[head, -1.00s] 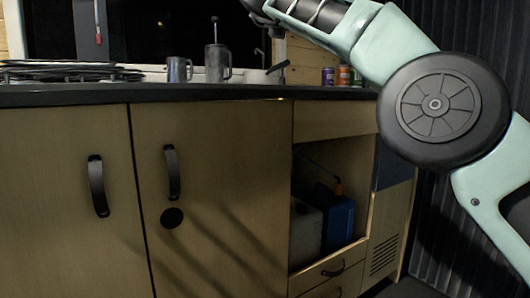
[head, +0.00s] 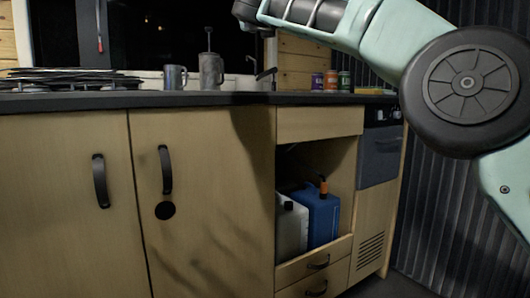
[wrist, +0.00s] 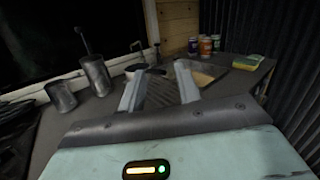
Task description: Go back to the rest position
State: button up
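My gripper (wrist: 160,85) shows in the wrist view with its two fingers apart and nothing between them. It is above the dark countertop, pointing toward the sink area (wrist: 205,78) with its faucet. No object is held.
The countertop (head: 230,98) carries a mug (head: 174,78), a metal press (head: 211,72), a stove grate (head: 60,80) and several cans (head: 331,80). A yellow sponge (wrist: 247,62) lies at the far right. Below, an open cubby holds a blue canister (head: 322,215) and a white one (head: 291,228).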

jog(key=s+a+n+y+p, duration=0.1)
jog(key=s+a+n+y, duration=0.4)
jog(key=a+n, duration=0.4)
jog(key=s+a+f+n+g+y+p, duration=0.1)
jog(key=s+a+f+n+g+y, duration=0.35)
jog(key=n, duration=0.45)
jog(key=s+a+f+n+g+y+p, duration=0.2)
jog(key=s+f+n+y, duration=0.2)
jog(key=s+f+n, duration=0.35)
jog(key=s+d+f+n+g+h+p, duration=0.1)
jog(key=s+d+f+n+g+h, duration=0.1)
jog(key=s+d+f+n+g, duration=0.55)
jog(key=s+d+f+n+g+h+p, duration=0.15)
jog(key=s+f+n, duration=0.5)
jog(key=f, duration=0.75)
jog(key=s+d+f+n+g+h, duration=0.2)
jog(key=s+d+f+h, duration=0.3)
jog(key=s+d, duration=0.45)
jog(key=s+d+f+n+g+h, duration=0.2)
jog(key=s+d+f, duration=0.4)
jog(key=s+d, duration=0.3)
notch_tip(320, 180, up, 38)
jog(key=w+d+p, duration=0.1)
jog(key=p, duration=3.7)
jog(key=shift+f+p, duration=0.2)
jog(key=shift+p, duration=0.15)
